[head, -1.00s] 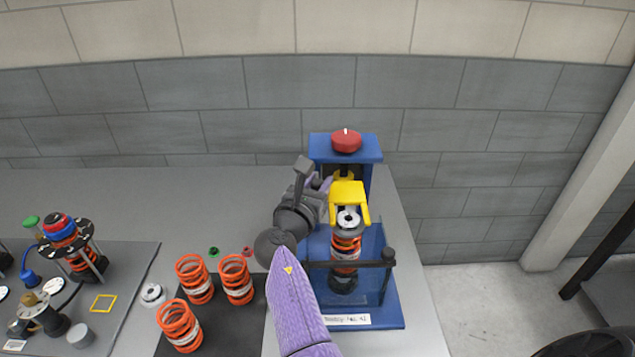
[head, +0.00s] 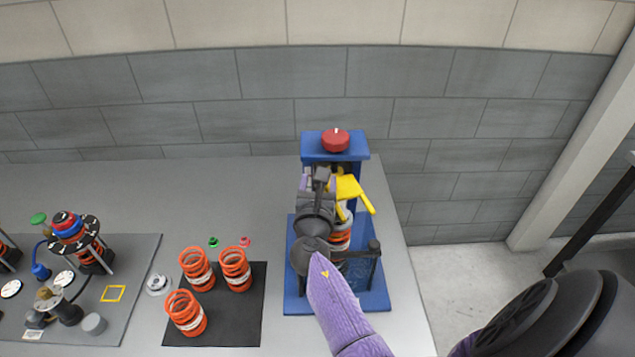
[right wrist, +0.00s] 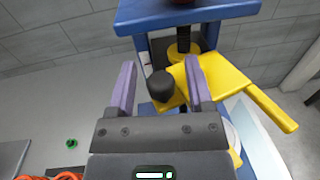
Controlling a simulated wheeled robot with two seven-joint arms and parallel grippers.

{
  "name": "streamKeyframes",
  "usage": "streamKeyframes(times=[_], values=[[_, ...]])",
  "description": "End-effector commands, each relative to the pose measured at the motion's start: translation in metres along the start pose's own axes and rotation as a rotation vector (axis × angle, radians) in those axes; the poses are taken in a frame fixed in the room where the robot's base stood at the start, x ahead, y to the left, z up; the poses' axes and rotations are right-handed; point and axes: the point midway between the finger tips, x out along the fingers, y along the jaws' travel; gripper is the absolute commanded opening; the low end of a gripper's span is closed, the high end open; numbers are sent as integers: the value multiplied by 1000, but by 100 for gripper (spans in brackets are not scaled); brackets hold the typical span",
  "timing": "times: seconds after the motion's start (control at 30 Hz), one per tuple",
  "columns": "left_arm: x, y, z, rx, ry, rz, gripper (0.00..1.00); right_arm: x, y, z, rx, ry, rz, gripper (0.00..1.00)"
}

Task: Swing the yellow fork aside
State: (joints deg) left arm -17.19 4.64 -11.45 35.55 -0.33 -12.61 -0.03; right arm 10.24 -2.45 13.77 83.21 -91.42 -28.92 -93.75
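The yellow fork (head: 350,187) sits at the upper part of the blue fixture (head: 295,292), turned so its prongs point to the front right. In the right wrist view, the fork (right wrist: 236,84) has a dark knob (right wrist: 161,86) at its left part. My right gripper (head: 319,182) is beside the fork's left side, partly covering it in the head view. In the right wrist view, the purple fingers of the right gripper (right wrist: 160,80) are apart, with the knob between them. The right finger overlaps the fork; contact is unclear. My left gripper is out of view.
An orange spring (head: 341,238) stands in the fixture, partly hidden by my arm. A red knob (head: 336,139) tops the fixture. Several orange springs stand on a black mat (head: 240,325) to the left. A grey board (head: 135,290) with assembled parts lies farther left.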

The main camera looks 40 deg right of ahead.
Motion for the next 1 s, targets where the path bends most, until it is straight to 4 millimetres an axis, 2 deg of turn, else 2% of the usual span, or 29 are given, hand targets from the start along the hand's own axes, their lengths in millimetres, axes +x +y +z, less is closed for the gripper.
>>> streamKeyframes(times=[0.33, 0.47, 0.7, 0.83, 1.0], values=[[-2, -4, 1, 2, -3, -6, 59, -5, 0, 0, -1, 3, 0, 70], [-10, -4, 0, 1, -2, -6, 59, -28, 0, 1, -1, 5, 0, 70], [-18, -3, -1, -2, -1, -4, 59, -82, 0, 0, -1, 4, 0, 70], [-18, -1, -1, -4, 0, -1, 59, -97, 0, -1, 0, 3, 0, 70], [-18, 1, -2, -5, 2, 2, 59, -100, 0, 0, 1, 1, -2, 70]])
